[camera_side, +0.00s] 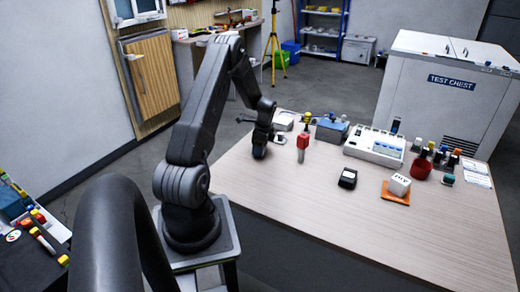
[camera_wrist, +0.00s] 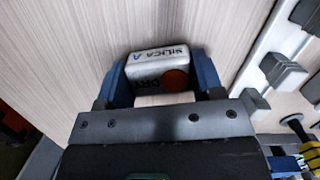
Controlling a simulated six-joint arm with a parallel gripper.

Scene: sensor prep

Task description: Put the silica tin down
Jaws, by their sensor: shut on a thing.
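The silica tin (camera_wrist: 158,68) is a whitish block marked "SILICA A" and "DRY", with a red-brown round spot. It sits between the two blue fingers of my gripper (camera_wrist: 161,76) in the wrist view. My gripper is shut on it, over the pale wood-grain table. I cannot tell whether the tin touches the table. In the side view my gripper (camera_side: 262,146) is low at the left part of the table (camera_side: 300,200), and the tin is not clearly visible there.
A red-topped tool (camera_side: 303,142) stands just right of my gripper. A blue box (camera_side: 331,129) and a white rack (camera_side: 374,147) are behind it. A black device (camera_side: 348,178), a white marked cube (camera_side: 399,185) on an orange mat (camera_side: 396,199) and a red pot (camera_side: 421,168) stand rightward. The front table is clear.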

